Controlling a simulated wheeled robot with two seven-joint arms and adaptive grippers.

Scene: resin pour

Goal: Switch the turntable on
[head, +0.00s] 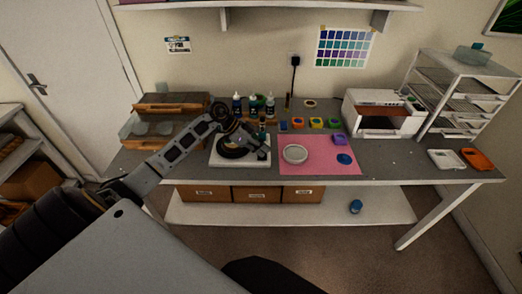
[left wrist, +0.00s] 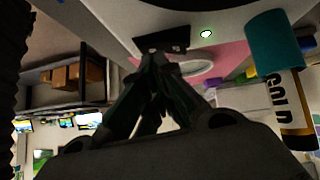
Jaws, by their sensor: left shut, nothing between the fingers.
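The turntable, with a white base (head: 226,161) and a black platter, stands on the grey workbench in the head view, left of the pink mat. My left gripper (head: 261,151) reaches over it from the left and partly covers the platter. In the left wrist view the left gripper (left wrist: 155,62) is shut and empty. Its fingertips are close to a black switch (left wrist: 163,40) on the light base; I cannot tell whether they touch. My right gripper is not in view.
A pink mat (head: 315,167) with a pale round dish (head: 295,153) and a blue item lies right of the turntable. Several bottles (head: 254,104) stand behind it. A gold-labelled bottle (left wrist: 284,92) is close at right in the wrist view. A white machine (head: 362,110) stands farther right.

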